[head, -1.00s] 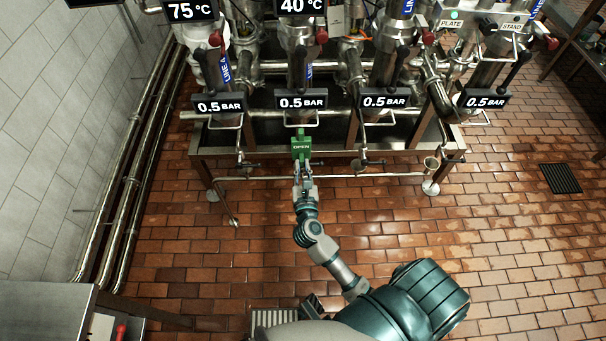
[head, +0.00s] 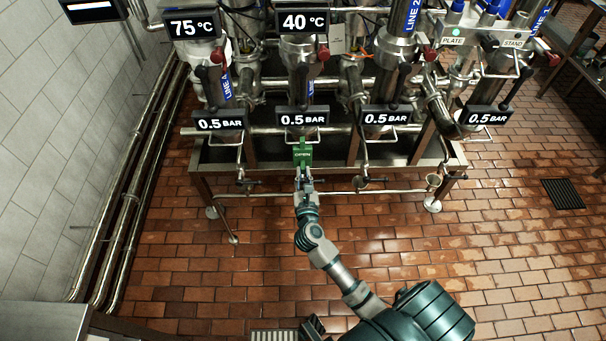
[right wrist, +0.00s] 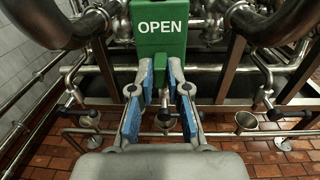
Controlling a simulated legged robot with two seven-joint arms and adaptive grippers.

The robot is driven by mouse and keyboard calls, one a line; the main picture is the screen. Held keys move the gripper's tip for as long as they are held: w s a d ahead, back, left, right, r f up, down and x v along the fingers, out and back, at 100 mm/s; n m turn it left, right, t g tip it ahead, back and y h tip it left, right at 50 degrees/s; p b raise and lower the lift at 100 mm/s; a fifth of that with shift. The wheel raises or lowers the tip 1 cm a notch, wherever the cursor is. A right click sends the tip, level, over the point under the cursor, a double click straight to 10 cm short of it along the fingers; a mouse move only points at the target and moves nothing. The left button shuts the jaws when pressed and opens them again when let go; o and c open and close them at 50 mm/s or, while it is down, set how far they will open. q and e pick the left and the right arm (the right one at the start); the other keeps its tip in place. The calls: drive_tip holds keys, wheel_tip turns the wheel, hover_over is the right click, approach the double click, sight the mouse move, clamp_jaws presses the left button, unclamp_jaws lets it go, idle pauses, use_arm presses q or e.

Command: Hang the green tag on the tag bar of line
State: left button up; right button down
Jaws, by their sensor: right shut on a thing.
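The green tag (head: 303,156), marked OPEN, is upright in front of the valve rack, just below the second 0.5 BAR display from the left. My right gripper (head: 304,184) is shut on its lower part. In the right wrist view the green tag (right wrist: 160,30) stands above the blue-padded fingers of the gripper (right wrist: 161,92). Small metal tag bars hang under the displays, such as the one under the third display (head: 385,133). The bar behind the green tag is mostly hidden, and I cannot tell whether the tag touches it. My left gripper is not in view.
The valve rack carries 75 °C and 40 °C displays (head: 305,21) and several pressure displays. A low horizontal pipe (head: 330,193) and small cups (head: 433,181) lie along its front. A tiled wall (head: 50,130) is at left. The brick floor (head: 400,235) in front is open.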

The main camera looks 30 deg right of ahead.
drive_tip(key=c, duration=1.1)
unclamp_jaws()
drive_tip(key=shift+o, duration=0.2)
drive_tip(key=v, duration=1.2)
drive_tip(key=shift+w+a, duration=0.1)
